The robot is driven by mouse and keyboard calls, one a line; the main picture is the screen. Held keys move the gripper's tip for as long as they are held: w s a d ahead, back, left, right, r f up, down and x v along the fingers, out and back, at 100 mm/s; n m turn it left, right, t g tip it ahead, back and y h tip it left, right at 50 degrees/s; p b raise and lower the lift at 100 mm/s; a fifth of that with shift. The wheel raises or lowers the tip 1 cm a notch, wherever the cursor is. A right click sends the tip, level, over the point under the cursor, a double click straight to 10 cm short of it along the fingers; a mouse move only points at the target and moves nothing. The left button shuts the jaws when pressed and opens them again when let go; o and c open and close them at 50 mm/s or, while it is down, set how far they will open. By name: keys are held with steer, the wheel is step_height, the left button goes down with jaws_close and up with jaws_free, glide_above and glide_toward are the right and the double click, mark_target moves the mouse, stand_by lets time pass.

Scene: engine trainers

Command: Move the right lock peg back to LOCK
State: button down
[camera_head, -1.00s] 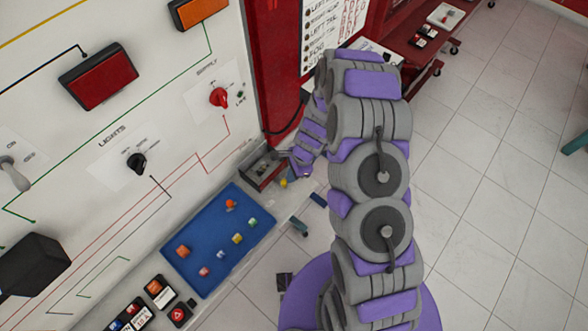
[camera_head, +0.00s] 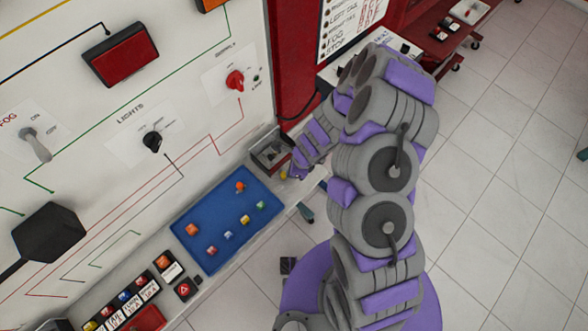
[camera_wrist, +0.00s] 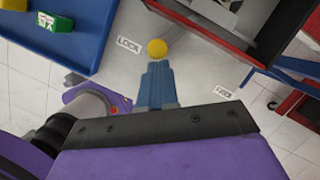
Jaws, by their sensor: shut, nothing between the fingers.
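The lock peg shows as a round yellow knob (camera_wrist: 157,48) in the wrist view, close to the right of the LOCK label (camera_wrist: 128,46). The FREE label (camera_wrist: 223,92) lies farther right and lower, apart from the knob. My gripper (camera_wrist: 156,68) has its blue fingers shut and empty, with the tips just below the knob in the picture. I cannot tell whether they touch it. In the head view a small yellow spot (camera_head: 284,175) shows beside my gripper (camera_head: 291,174), by the ledge's end. The peg's stem and slot are hidden.
A blue tray (camera_head: 205,246) with small coloured blocks lies left of my gripper on the ledge. A red-edged open box (camera_head: 271,150) stands just behind it. The white switch panel (camera_head: 75,130) rises at the left.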

steer(key=shift+w, duration=0.2)
steer(key=shift+w+p, duration=0.65)
steer(key=d, duration=0.1)
steer(key=d+r+p, duration=0.1)
steer(key=d+p, duration=0.1)
steer(key=d, duration=0.1)
steer(key=shift+s+r, duration=0.35)
steer(key=shift+r, duration=0.05)
steer(key=p+v, duration=0.1)
steer(key=v, duration=0.8)
steer(key=shift+d, duration=0.35)
